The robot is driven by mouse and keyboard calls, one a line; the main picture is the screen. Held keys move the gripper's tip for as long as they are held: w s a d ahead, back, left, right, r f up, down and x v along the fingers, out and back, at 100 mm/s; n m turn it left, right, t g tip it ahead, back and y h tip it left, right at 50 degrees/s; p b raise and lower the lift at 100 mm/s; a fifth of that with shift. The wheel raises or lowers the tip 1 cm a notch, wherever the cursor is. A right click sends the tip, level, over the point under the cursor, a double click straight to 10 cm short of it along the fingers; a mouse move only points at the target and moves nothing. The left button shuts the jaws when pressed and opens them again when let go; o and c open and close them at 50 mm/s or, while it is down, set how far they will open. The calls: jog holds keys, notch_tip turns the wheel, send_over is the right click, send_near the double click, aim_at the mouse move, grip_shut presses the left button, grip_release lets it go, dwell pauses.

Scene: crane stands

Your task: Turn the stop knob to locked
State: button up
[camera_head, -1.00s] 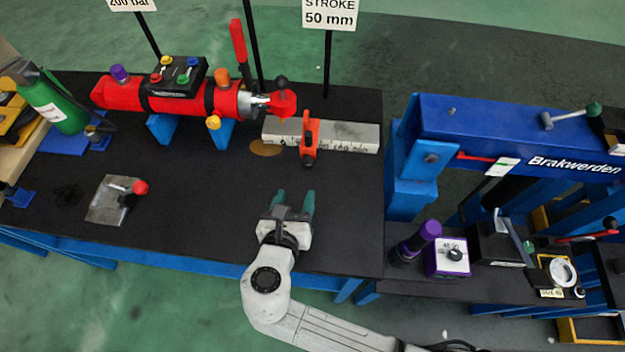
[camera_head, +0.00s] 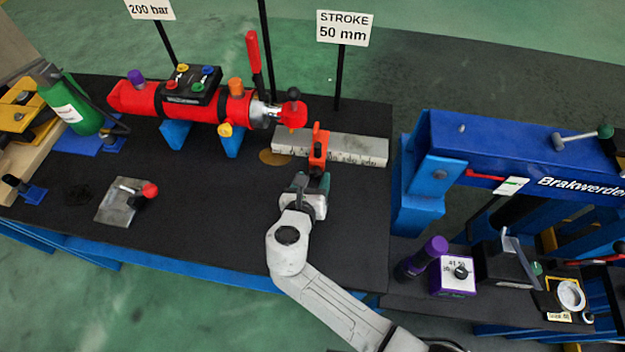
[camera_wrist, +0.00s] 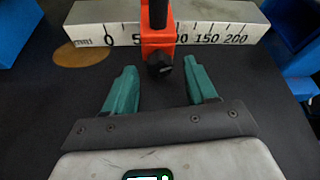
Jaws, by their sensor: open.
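The stop is an orange slider (camera_head: 319,146) across a grey scale bar (camera_head: 362,149) on the black bench top. In the wrist view, the orange slider (camera_wrist: 158,40) sits on the scale between the 0 and the 150, covering part of the marks. A small black knob (camera_wrist: 160,65) is on its near face. My gripper (camera_wrist: 157,82), with two green fingers, is open and empty. Its fingertips lie to either side of and just short of the knob. In the head view my gripper (camera_head: 312,182) is just in front of the slider and hides the knob.
A red cylinder (camera_head: 150,97) with coloured caps and a red-handled lever (camera_head: 253,52) stands behind left. A metal plate with a red-knobbed lever (camera_head: 122,200) lies left. A blue frame (camera_head: 500,145) stands right. The bench around my gripper is clear.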

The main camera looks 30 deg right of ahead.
grip_shut()
jog(key=m+t+y, duration=0.1)
jog(key=m, duration=0.1)
jog(key=shift+s+d+f+m+y, duration=0.1)
jog(key=shift+m+y, duration=0.3)
dwell(0.5)
grip_release()
